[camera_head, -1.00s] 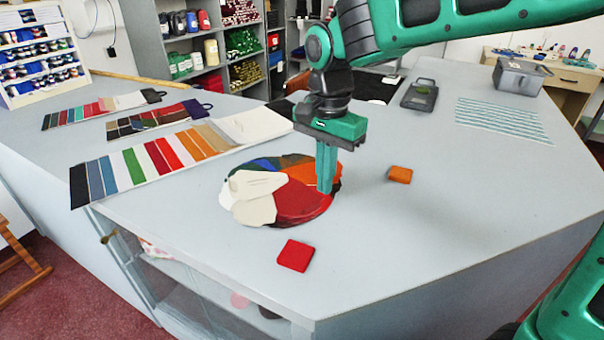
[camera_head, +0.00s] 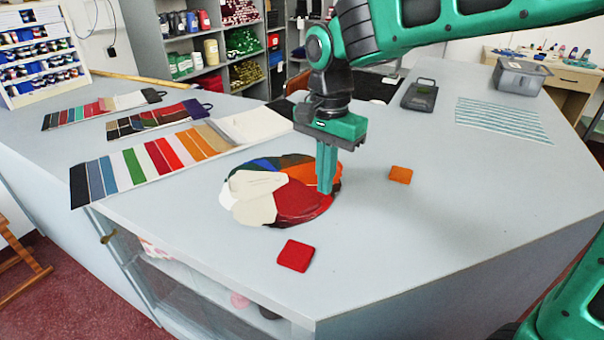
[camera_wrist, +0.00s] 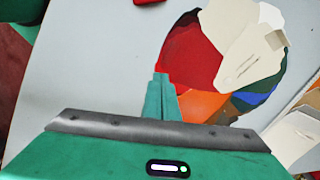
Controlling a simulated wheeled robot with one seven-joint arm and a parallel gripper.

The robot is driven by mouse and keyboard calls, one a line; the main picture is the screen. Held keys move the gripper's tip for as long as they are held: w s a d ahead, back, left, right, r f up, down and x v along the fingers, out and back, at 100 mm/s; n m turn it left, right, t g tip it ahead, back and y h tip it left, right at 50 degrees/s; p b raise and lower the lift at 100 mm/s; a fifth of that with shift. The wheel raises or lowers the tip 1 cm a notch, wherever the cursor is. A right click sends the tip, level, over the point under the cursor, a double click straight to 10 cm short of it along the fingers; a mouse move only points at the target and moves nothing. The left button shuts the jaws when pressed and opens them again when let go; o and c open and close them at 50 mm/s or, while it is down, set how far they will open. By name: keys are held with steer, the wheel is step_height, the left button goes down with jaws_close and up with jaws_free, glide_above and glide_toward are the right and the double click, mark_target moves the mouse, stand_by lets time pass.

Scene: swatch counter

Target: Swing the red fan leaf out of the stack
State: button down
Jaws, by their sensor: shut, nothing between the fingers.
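The fan of colour leaves (camera_head: 262,170) lies spread on the grey counter, with cream, blue, dark, orange and red leaves. The red fan leaf (camera_head: 300,202) is at its near right side, partly under the cream leaves. In the wrist view the red leaf (camera_wrist: 187,55) is just beyond the fingers, beside the orange leaf (camera_wrist: 200,105). My gripper (camera_head: 325,190) is shut with nothing in it, pointing down. Its fingertips (camera_wrist: 161,76) are at the red leaf's outer edge, near the orange leaf. I cannot tell whether they touch it.
A loose red square (camera_head: 295,255) lies in front of the fan and an orange square (camera_head: 400,175) to its right. Striped swatch cards (camera_head: 150,160) lie at the left. A dark clipboard-like case (camera_head: 419,93) and a grey bin (camera_head: 521,76) stand farther back.

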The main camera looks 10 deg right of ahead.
steer(key=shift+s+f, duration=0.1)
steer(key=shift+f, duration=0.05)
stand_by(0.3)
steer(key=shift+f, duration=1.05)
steer(key=shift+s+a+m, duration=0.8)
steer(key=shift+a+m, duration=0.25)
steer(key=shift+m, duration=0.05)
steer(key=shift+a, duration=0.1)
steer(key=shift+s+a+m, duration=0.3)
steer(key=shift+a+m, duration=0.25)
steer(key=shift+m, duration=0.05)
steer(key=shift+s+a+m, duration=0.3)
steer(key=shift+a+m, duration=0.25)
steer(key=shift+m, duration=0.05)
